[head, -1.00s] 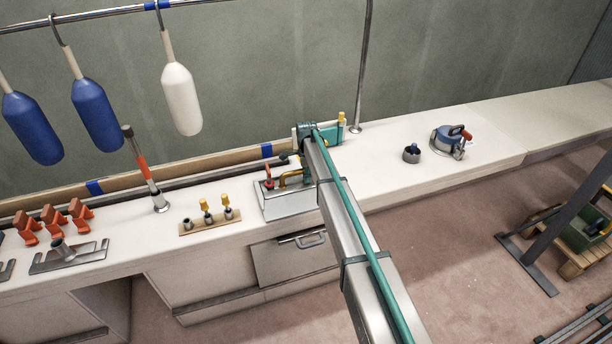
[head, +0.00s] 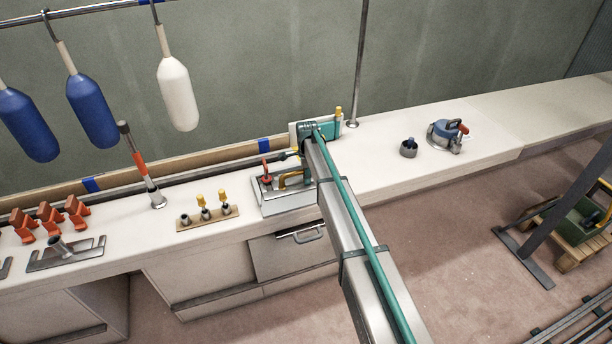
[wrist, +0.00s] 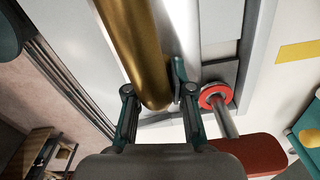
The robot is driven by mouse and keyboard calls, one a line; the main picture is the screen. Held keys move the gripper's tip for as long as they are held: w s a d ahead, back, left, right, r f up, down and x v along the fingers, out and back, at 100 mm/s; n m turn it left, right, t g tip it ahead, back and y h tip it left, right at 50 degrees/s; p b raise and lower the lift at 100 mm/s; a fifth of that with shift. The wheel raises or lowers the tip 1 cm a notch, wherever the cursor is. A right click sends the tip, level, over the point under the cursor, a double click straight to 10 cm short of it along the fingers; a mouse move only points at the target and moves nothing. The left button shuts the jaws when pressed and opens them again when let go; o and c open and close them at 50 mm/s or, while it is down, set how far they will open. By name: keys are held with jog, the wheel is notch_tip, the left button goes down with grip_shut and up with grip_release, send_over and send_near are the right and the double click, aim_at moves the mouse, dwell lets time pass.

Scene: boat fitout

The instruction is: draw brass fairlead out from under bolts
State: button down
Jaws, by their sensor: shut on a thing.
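In the wrist view the brass piece (wrist: 138,45) is a thick tube running up from between my teal fingers. My gripper (wrist: 158,100) is shut on it. A bolt with a red collar (wrist: 215,95) stands just right of the fingers. A red-topped upright (head: 265,170) shows left of the brass in the head view. Whether the fairlead still lies under any bolt is hidden.
Left of the plate, a wooden strip (head: 207,217) holds yellow-topped pins. A red-banded post (head: 142,165) stands farther left. A dark cup (head: 409,148) and a blue round device (head: 446,135) stand to the right. The bench farther right is clear.

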aim_at(312, 192)
jog(key=shift+s+d+r, duration=0.1)
jog(key=shift+s+d, duration=0.25)
jog(key=shift+s, duration=0.45)
jog(key=shift+s+d+f, duration=0.1)
jog(key=shift+s+d, duration=0.2)
jog(key=shift+s, duration=0.5)
jog(key=shift+s+d+r, duration=0.1)
jog(key=shift+s+d, duration=0.25)
jog(key=shift+s, duration=0.45)
jog(key=c, duration=0.9)
grip_release()
jog(key=shift+s, duration=0.1)
